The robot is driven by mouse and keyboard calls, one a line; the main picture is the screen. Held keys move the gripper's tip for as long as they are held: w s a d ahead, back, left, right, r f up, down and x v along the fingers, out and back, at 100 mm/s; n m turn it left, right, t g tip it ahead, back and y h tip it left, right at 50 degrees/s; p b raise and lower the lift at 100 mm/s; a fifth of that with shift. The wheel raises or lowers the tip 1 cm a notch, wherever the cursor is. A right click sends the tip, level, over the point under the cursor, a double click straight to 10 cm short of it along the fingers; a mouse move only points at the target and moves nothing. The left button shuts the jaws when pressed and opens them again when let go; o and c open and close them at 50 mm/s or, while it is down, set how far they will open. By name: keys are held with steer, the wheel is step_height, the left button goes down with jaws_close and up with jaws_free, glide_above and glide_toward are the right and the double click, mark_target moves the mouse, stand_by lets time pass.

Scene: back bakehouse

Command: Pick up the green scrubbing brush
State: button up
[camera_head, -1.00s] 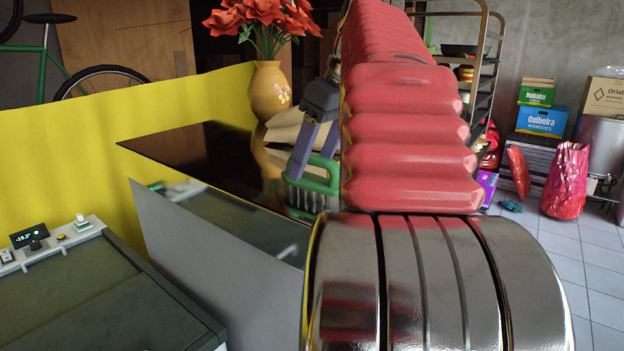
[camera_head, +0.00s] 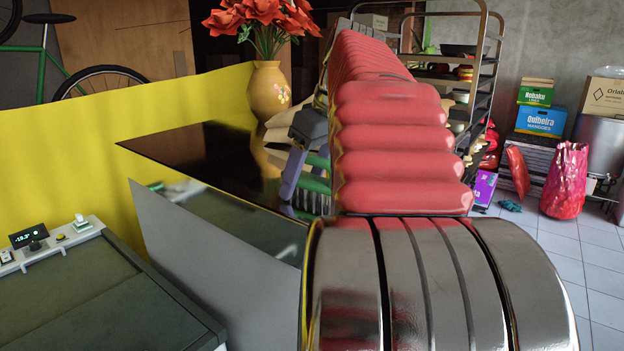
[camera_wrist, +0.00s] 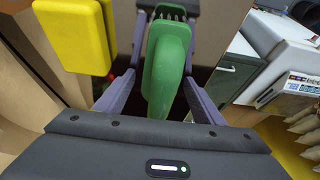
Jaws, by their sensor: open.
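The green scrubbing brush (camera_wrist: 165,70) shows in the wrist view between my gripper's two purple fingers, with its bristled end at the top. My gripper (camera_wrist: 164,12) is open, with one finger on each side of the brush. I cannot tell whether either finger touches it. In the head view my gripper (camera_head: 290,190) points down at the dark counter, and the brush (camera_head: 316,185) shows only in part, with my red-sleeved arm hiding the rest.
A yellow block (camera_wrist: 72,36) is close to the left of the brush in the wrist view. A yellow vase (camera_head: 269,90) of red flowers stands at the back of the glossy dark counter (camera_head: 205,155). The counter's front left is clear.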

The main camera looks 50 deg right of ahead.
steer(key=shift+c, duration=0.5)
steer(key=c, duration=1)
steer(key=shift+r, duration=5.05)
